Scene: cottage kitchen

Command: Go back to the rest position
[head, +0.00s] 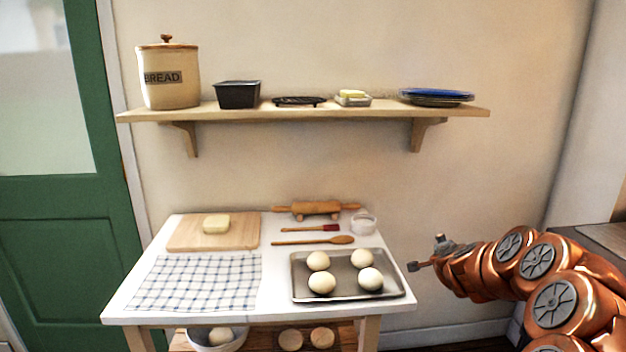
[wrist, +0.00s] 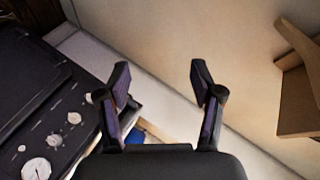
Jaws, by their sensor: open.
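My gripper (head: 418,266) is at the right of the head view, just right of the white table (head: 202,306) and a little apart from the baking tray (head: 397,295). In the wrist view my gripper (wrist: 160,85) shows two fingers spread wide with nothing between them. My orange arm reaches in from the lower right of the head view.
Several dough balls sit on the tray. A cutting board (head: 185,240), checked cloth (head: 195,283) and rolling pin (head: 316,208) lie on the table. A wall shelf (head: 300,112) is above. A dark stove (wrist: 40,90) with knobs is left in the wrist view.

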